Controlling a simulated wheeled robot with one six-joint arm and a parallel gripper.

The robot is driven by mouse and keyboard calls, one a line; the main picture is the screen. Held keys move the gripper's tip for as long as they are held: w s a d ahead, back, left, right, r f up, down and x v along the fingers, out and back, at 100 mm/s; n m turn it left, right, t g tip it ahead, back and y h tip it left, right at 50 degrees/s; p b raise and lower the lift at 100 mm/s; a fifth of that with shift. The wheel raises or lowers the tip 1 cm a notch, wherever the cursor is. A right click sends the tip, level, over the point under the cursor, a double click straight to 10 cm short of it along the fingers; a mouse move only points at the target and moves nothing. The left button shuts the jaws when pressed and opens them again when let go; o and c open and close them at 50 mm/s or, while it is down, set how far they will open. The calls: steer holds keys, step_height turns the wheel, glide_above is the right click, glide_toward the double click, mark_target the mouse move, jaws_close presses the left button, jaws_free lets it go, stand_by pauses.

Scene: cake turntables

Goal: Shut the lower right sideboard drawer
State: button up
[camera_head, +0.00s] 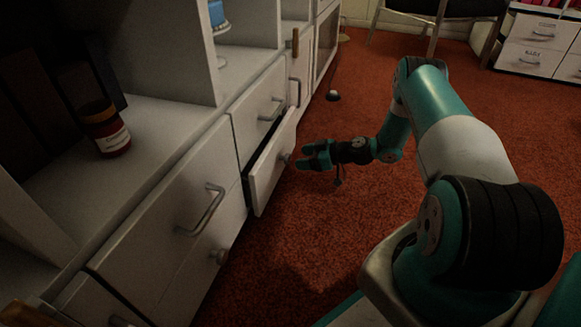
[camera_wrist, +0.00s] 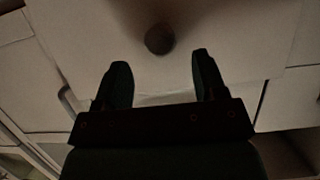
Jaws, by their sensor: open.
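The lower right sideboard drawer (camera_head: 273,165) stands out from the white sideboard, with a dark gap along its top edge. Its round knob (camera_head: 285,159) is on the front. My gripper (camera_head: 308,154) is in front of this drawer, pointing at the knob, with its fingers apart and nothing between them. In the wrist view, the knob (camera_wrist: 159,39) lies just beyond and between the two open fingertips (camera_wrist: 160,68), against the pale drawer front (camera_wrist: 225,35). I see no contact between the fingers and the knob.
Above the open drawer is a closed drawer with a bar handle (camera_head: 271,109). Left of it are another bar handle (camera_head: 203,210) and a knob (camera_head: 219,256). A red jar (camera_head: 107,136) stands on the sideboard. The red carpet (camera_head: 335,230) is mostly clear; a small dark object (camera_head: 333,95) lies on it.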

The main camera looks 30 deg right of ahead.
mark_target(290, 159)
steer(key=b+x, duration=0.2)
steer(key=x, duration=0.3)
steer(key=shift+w+a+f, duration=0.1)
steer(key=shift+w+f, duration=0.05)
